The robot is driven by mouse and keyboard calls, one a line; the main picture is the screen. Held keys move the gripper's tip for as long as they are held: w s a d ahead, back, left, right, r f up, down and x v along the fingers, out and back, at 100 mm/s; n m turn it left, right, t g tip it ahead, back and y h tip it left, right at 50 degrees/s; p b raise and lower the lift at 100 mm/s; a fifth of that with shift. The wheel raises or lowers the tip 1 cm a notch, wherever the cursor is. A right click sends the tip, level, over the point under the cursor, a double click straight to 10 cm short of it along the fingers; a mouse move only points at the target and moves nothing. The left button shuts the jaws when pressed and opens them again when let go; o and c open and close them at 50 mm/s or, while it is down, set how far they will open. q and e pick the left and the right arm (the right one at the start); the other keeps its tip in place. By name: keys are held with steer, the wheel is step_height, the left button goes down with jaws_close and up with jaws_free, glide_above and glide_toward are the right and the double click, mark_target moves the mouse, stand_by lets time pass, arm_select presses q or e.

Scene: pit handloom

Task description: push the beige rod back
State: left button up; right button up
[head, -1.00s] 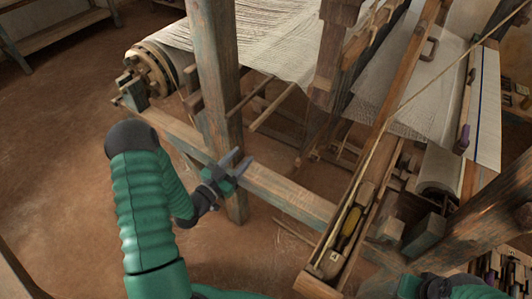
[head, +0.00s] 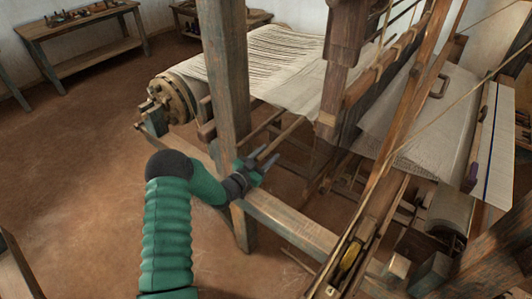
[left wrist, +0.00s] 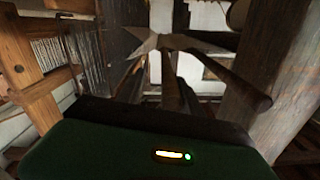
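The beige rod (head: 283,137) sticks out of the loom's lower frame toward me, sloping down to the left, in the head view. My left gripper (head: 267,162) is at its near end, with its two grey fingers apart. I cannot tell whether they touch the rod. Which of these is the beige one is unclear there. My right gripper is out of view.
A thick wooden post (head: 224,80) stands just left of my left gripper. A low beam (head: 290,222) runs beneath it. A darker rod (head: 262,128) lies beside the beige one. A shuttle (head: 350,257) sits in the wooden trough at right.

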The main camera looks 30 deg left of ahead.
arm_select(q)
steer(key=shift+d+r, duration=0.1)
steer(key=shift+d, duration=0.2)
steer(key=shift+a, duration=0.25)
steer(key=shift+a+f, duration=0.35)
steer(key=shift+a, duration=0.5)
steer(key=c, duration=0.5)
steer(key=shift+a+f, duration=0.1)
steer(key=shift+a, duration=0.1)
jaws_close()
steer(key=shift+d+r, duration=0.3)
steer(key=shift+d, duration=0.55)
steer(key=shift+w+a, duration=0.1)
steer(key=shift+a, duration=0.5)
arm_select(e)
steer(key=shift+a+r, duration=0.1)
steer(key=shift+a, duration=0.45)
arm_select(q)
steer(key=shift+d+r, duration=0.15)
steer(key=shift+d, duration=0.15)
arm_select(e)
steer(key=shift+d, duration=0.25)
arm_select(q)
steer(key=shift+a, duration=0.1)
